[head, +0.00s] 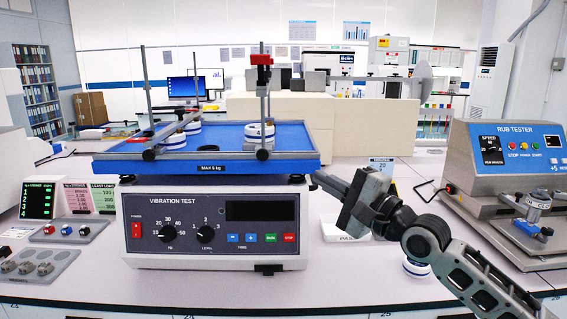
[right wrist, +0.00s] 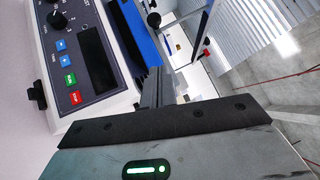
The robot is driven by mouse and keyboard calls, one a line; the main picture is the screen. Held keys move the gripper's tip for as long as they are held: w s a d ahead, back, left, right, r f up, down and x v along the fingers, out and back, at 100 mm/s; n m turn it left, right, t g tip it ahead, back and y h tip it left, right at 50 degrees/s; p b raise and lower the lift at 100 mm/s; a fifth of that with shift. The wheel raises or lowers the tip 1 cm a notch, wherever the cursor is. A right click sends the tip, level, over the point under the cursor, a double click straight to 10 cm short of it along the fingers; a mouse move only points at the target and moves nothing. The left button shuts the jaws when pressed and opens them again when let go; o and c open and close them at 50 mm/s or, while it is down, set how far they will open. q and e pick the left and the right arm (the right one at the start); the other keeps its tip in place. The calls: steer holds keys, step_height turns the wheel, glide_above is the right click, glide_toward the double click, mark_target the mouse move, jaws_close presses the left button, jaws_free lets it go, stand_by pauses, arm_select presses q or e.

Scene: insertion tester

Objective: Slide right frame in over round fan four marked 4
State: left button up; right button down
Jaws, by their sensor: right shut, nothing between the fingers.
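The vibration tester (head: 215,225) carries a blue tray (head: 225,168). The right frame (head: 264,100) is an upright grey post with a red clamp, at the tray's front right. A white round piece (head: 259,130) stands right by this post; I cannot read a 4 on it. More white round pieces (head: 172,138) stand by the left posts. My right gripper (head: 315,177) is shut and empty, its fingertips close to the tray's right edge, apart from the right frame. Its fingers (right wrist: 152,88) also point toward the tray in the right wrist view. My left gripper is out of view.
A white dish (head: 340,232) and a round white piece (head: 416,267) lie on the bench, partly behind my right arm. The rub tester (head: 520,190) stands at the right. A switch pad (head: 70,230) and a grey tray of knobs (head: 38,267) lie at the left.

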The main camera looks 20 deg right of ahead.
arm_select(q)
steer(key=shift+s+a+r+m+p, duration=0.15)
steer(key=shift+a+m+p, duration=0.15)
steer(key=shift+p, duration=0.8)
arm_select(e)
steer(key=w+a+r, duration=0.2)
steer(key=w+a, duration=0.4)
steer(key=shift+w+a, duration=0.2)
steer(key=shift+a, duration=0.1)
steer(key=shift+r, duration=0.1)
